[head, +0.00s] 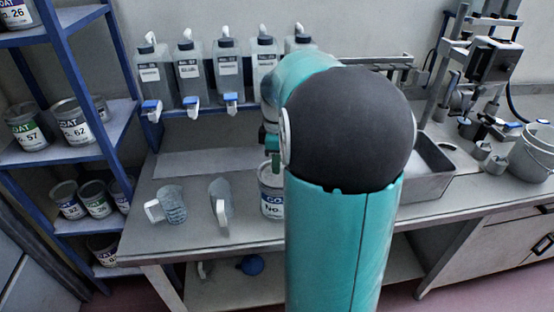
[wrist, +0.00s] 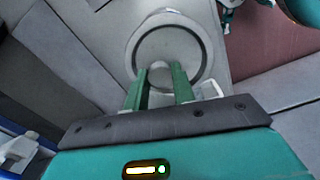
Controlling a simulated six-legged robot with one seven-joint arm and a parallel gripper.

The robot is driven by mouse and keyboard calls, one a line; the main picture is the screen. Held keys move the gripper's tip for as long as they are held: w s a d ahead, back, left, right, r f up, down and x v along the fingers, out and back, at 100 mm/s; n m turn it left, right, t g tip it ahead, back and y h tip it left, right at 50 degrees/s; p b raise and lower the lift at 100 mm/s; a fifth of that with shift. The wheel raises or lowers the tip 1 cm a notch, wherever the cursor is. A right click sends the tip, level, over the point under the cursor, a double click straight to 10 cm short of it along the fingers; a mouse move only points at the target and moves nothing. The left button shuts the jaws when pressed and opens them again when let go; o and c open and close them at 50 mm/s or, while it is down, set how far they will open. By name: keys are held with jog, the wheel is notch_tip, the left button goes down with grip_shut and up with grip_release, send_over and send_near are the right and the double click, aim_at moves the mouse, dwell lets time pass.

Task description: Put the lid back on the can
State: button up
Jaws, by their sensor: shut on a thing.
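The can (head: 271,204) stands upright on the bench, with a white and blue label. My arm hides its right side in the head view. My gripper (head: 273,162) is over the can's top and points down. In the wrist view its two green fingers (wrist: 161,90) are shut on a small pale knob in the middle of a round grey lid (wrist: 168,48). The lid lies over the can's round outline in that view. I cannot tell whether the lid touches the rim or is slightly above it.
A clear measuring jug (head: 172,205) and another handled jug (head: 220,196) stand left of the can. Several dispenser bottles (head: 188,72) line the wall. A metal tray (head: 428,181) is right of my arm. Blue shelving (head: 76,150) with cans borders the left. The bench front is bare.

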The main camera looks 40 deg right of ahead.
dwell(0.4)
jog(key=o, duration=1.5)
jog(key=shift+r, duration=3.5)
grip_shut()
